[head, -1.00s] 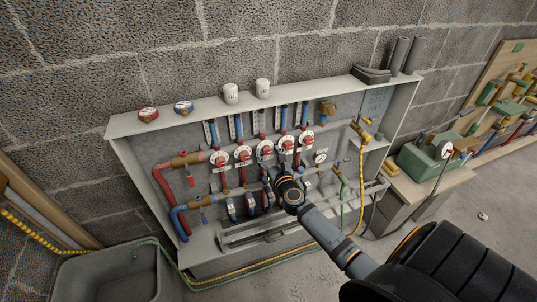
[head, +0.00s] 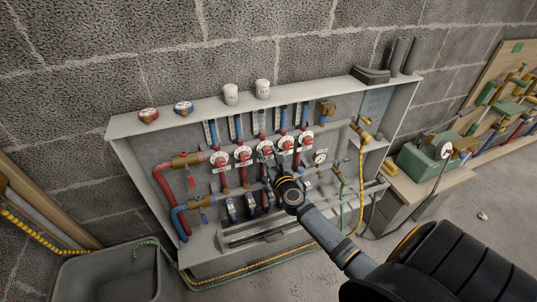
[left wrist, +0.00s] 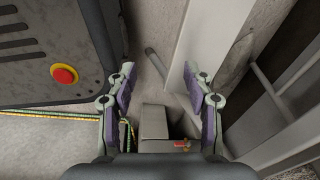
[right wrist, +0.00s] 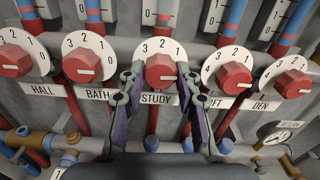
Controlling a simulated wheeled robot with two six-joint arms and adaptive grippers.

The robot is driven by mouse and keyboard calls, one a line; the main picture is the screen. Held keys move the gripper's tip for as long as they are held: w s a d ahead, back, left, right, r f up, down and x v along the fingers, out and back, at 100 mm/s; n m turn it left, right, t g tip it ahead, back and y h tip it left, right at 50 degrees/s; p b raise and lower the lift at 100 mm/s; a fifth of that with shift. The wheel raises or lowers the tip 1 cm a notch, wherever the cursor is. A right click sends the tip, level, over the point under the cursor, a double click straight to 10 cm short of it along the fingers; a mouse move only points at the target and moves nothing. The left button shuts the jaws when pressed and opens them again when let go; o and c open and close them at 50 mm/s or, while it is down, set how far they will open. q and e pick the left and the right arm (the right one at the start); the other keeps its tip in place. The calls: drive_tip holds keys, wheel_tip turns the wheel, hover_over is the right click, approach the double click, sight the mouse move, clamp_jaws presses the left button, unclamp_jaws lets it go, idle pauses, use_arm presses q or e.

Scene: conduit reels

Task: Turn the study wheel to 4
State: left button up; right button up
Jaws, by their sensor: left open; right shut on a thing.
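The study wheel (right wrist: 161,72) is a red knob on a white dial, in the middle of a row of similar wheels, above the STUDY label (right wrist: 156,99). The 3, 2 and 1 show along the top of its dial; the dial's sides are hidden behind my fingers. I cannot clearly tell where its mark points. My right gripper (right wrist: 160,80) is shut on this wheel, one finger on each side. In the head view my right gripper (head: 272,157) reaches the wheel from below. My left gripper (left wrist: 160,92) is open and empty, away from the panel.
The bath wheel (right wrist: 88,67) and loft wheel (right wrist: 232,75) sit close on either side of my right fingers. The hall wheel (right wrist: 14,58) and den wheel (right wrist: 291,83) are farther out. Red and blue pipes surround them. A grey tub (head: 105,275) stands at lower left.

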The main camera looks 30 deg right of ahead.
drive_tip(key=n+p, duration=0.2)
drive_tip(key=n, duration=0.3)
drive_tip(key=shift+r, duration=0.15)
drive_tip(key=n+p, duration=0.1)
drive_tip(key=n, duration=0.3)
drive_tip(key=shift+d+p, duration=0.1)
drive_tip(key=shift+p, duration=0.2)
drive_tip(key=n+p, duration=0.1)
drive_tip(key=n, duration=0.4)
drive_tip(key=shift+p, duration=0.4)
drive_tip(key=n+p, duration=0.2)
drive_tip(key=n, duration=0.2)
drive_tip(key=shift+n, duration=0.3)
drive_tip(key=n+p, duration=0.2)
drive_tip(key=n, duration=0.2)
drive_tip(key=n+p, duration=0.2)
drive_tip(key=n, duration=0.3)
drive_tip(key=shift+r, duration=0.1)
drive_tip(key=n+p, duration=0.1)
drive_tip(key=n, duration=0.2)
drive_tip(key=shift+n+p, duration=0.3)
drive_tip(key=shift+p, duration=0.1)
drive_tip(key=shift+n+p, duration=0.6)
drive_tip(key=shift+n, duration=1.3)
